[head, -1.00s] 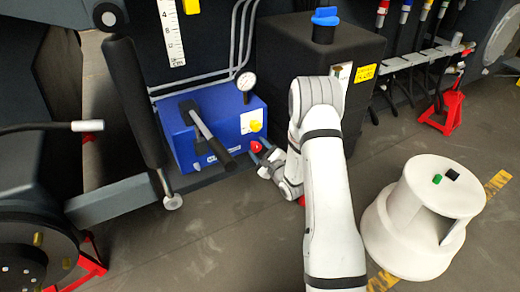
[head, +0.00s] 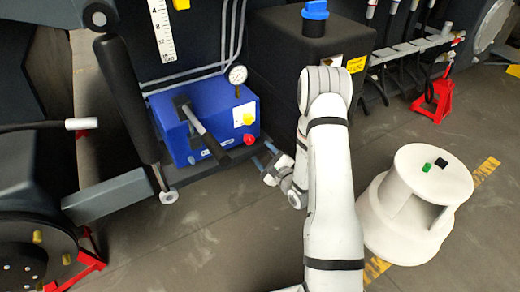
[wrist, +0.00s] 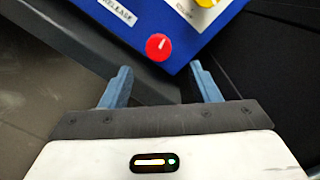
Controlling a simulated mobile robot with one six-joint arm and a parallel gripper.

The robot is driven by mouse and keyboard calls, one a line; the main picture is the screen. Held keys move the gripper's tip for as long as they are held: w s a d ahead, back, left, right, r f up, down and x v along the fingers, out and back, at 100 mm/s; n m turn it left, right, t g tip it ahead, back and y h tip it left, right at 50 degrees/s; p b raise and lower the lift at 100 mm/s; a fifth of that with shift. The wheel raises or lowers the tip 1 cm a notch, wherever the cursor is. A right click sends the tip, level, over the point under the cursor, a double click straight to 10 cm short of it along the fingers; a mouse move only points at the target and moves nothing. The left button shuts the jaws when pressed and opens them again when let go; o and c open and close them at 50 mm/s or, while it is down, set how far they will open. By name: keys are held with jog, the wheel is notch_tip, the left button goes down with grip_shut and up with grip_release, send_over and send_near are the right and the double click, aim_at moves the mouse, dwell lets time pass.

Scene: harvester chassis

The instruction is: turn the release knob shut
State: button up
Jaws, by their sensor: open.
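The red release knob (head: 249,139) sits low on the right end of the blue pump box (head: 183,122). In the wrist view the round red knob (wrist: 159,47) has a small pale pointer mark on its face and lies ahead of the fingers, centred between them. A label ending in "RELEASE" (wrist: 111,10) is beside it on the blue panel. My gripper (head: 263,154) is open and empty, just right of and below the knob, apart from it. In the wrist view my gripper (wrist: 160,82) shows two blue fingers spread wide.
A yellow knob (head: 248,119) is above the red one. A black tank (head: 310,50) with a blue cap stands behind my arm. A white step stool (head: 415,205) stands on the right.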

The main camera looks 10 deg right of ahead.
aim_at(251, 142)
jog(key=w+a+n+b, duration=0.1)
jog(key=w+n, duration=0.1)
jog(key=n, duration=0.7)
jog(key=w+a+n+b, duration=0.1)
jog(key=w+n+b, duration=0.1)
jog(key=n, duration=0.7)
jog(key=w+a+n+b, duration=0.1)
jog(key=w+n, duration=0.2)
jog(key=n, duration=0.5)
jog(key=shift+w+f+n+h+b, duration=0.1)
jog(key=shift+n+h+b, duration=0.2)
jog(key=shift+n+b, duration=0.1)
